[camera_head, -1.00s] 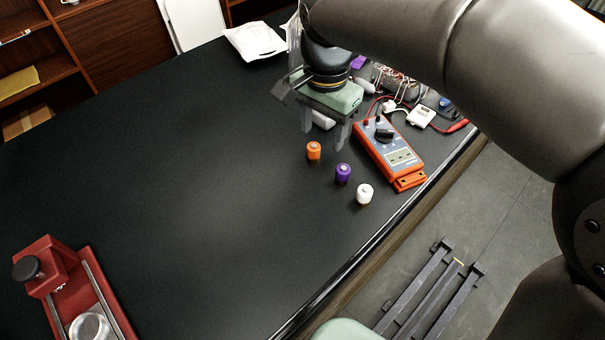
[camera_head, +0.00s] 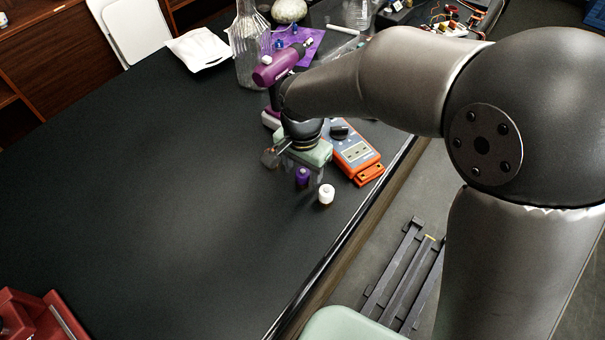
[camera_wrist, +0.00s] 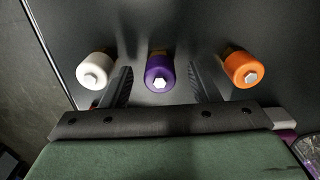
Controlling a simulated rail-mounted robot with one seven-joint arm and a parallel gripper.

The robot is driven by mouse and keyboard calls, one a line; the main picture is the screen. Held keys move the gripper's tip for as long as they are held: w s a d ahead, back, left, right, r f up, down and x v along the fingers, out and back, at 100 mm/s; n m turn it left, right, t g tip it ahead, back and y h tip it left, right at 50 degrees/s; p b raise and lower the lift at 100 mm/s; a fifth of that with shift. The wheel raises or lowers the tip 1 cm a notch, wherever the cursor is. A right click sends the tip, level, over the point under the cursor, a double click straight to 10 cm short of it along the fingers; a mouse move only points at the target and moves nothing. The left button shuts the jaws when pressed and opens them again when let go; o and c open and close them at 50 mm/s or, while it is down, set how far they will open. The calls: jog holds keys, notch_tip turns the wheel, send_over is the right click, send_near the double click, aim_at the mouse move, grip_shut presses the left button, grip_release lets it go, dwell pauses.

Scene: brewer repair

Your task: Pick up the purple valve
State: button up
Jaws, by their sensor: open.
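The purple valve (camera_head: 302,176) stands upright on the black table, just below my gripper in the head view. In the wrist view the purple valve (camera_wrist: 160,72) has a silver hex top and shows between my two finger tips, with a gap on each side. My gripper (camera_wrist: 162,85) is open and empty, with its fingers pointing down toward the table. The white valve (camera_wrist: 95,70) stands outside the left finger and the orange valve (camera_wrist: 241,69) outside the right finger. The white valve also shows in the head view (camera_head: 326,194); the orange one is hidden there behind my gripper.
An orange multimeter (camera_head: 356,152) lies close to the right of my gripper. A purple drill (camera_head: 278,68) stands behind it. A red device (camera_head: 35,318) is at the front left. The table's left and middle (camera_head: 150,190) are clear; its edge runs along the right.

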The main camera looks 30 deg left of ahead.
aim_at(303, 172)
jog(key=c, duration=1.1)
jog(key=shift+c, duration=0.2)
jog(key=shift+r, duration=0.45)
notch_tip(303, 172, up, 2)
jog(key=shift+r+b, duration=0.15)
jog(key=shift+b, duration=0.5)
jog(key=s+d+r+b, duration=0.1)
jog(key=s+d+r, duration=0.2)
jog(key=s+r, duration=0.2)
jog(key=s+d+r+b, duration=0.1)
jog(key=s+d+r, duration=0.2)
jog(key=s, duration=0.4)
jog(key=shift+s+d+r+b, duration=0.25)
jog(key=shift+s+r+b, duration=0.05)
jog(key=shift+r, duration=0.6)
